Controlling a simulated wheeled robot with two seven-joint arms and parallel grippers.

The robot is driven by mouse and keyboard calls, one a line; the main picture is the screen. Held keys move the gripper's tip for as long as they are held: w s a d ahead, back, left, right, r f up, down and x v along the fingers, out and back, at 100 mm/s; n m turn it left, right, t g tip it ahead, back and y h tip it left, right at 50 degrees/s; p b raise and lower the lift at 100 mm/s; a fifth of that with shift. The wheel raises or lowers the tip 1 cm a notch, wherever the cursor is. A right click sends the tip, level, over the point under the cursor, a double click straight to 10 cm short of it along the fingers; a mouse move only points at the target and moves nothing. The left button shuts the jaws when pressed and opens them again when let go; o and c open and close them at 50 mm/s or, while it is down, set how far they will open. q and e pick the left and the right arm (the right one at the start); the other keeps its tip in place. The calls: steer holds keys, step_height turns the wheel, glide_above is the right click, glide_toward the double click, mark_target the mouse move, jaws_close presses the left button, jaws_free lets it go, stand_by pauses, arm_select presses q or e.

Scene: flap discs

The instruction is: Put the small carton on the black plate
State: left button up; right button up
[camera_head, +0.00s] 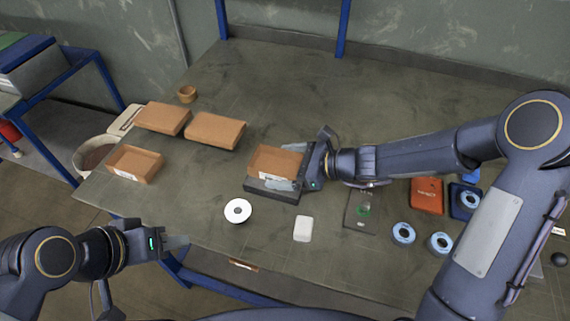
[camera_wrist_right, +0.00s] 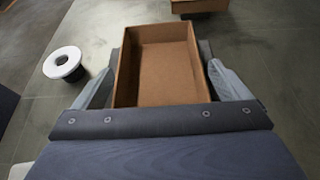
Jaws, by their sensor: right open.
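The small carton (camera_head: 275,160), an open-topped brown cardboard box with a white label, rests over the black plate (camera_head: 268,189) in the head view. The plate's dark front edge shows below it. In the right wrist view the empty carton (camera_wrist_right: 160,68) lies between the two fingers of my right gripper (camera_wrist_right: 162,85). The fingers stand open, one along each side of it. In the head view my right gripper (camera_head: 300,172) is at the carton's right end. My left gripper (camera_head: 178,243) is away, off the table's front left edge, with nothing visible in it; its finger gap is unclear.
A white flap disc (camera_head: 238,211) and a white block (camera_head: 303,228) lie in front. Blue discs (camera_head: 403,233) and an orange box (camera_head: 427,195) are at right. The table's back is clear.

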steer(key=shift+r+p, duration=0.3)
steer(key=shift+r, duration=0.05)
steer(key=v, duration=1.2)
steer(key=s+d+r+n+h, duration=0.1)
steer(key=s+d+n+h, duration=0.3)
steer(key=s+n, duration=0.6)
steer(key=s+d+r+n+t+h, duration=0.1)
steer(key=s+d+n+h, duration=0.4)
steer(key=s+n, duration=0.5)
steer(key=shift+s+d+r+t, duration=0.3)
steer(key=shift+d+r, duration=0.25)
steer(key=shift+r, duration=0.3)
